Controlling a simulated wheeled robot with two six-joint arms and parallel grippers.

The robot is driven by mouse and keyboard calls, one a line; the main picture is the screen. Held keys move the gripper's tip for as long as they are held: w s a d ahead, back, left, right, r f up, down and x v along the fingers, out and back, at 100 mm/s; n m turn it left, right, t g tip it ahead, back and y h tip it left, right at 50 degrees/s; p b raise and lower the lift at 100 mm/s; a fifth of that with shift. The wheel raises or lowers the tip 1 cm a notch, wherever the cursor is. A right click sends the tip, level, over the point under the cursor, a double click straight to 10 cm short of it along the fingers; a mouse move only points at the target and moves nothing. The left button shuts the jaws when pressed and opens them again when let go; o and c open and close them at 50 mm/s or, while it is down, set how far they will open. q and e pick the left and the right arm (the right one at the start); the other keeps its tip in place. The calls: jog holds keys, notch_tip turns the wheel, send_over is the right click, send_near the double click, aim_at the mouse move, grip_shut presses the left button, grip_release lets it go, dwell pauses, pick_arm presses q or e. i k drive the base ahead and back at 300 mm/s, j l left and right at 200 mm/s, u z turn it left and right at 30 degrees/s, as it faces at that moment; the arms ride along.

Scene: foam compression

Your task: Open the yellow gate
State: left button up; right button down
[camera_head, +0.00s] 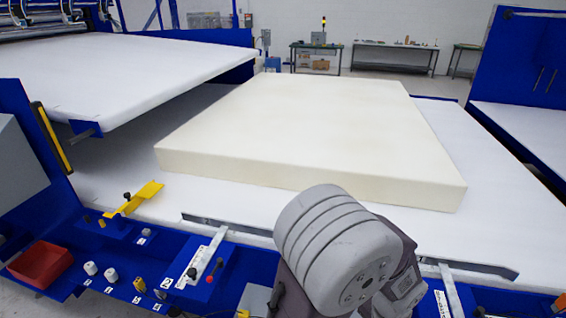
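A yellow angled plate, which looks like the yellow gate (138,198), stands on the blue front frame at the left, at the near edge of the white table (95,175). A dark knob sits on it. I cannot tell from this view whether it is open or shut. A large grey rounded part of my own arm fills the bottom centre, well to the right of the yellow plate and apart from it. Neither of my grippers shows in the view.
A thick cream foam block (310,130) lies on the white table. The blue front panel holds a red bin (40,264), white knobs (90,268) and a metal lever (203,255) with a red knob. A raised white platen (110,75) overhangs the table at the left.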

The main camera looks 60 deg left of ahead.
aim_at(152, 189)
jog(key=u, duration=3.25)
jog(key=i+j, duration=0.3)
jog(key=i, duration=0.2)
jog(key=i+j, duration=0.3)
jog(key=i, duration=0.25)
jog(key=i+j, duration=0.3)
jog(key=i, duration=0.2)
jog(key=i+j, duration=0.3)
jog(key=i, duration=0.2)
jog(key=i+j, duration=0.3)
jog(key=i, duration=0.2)
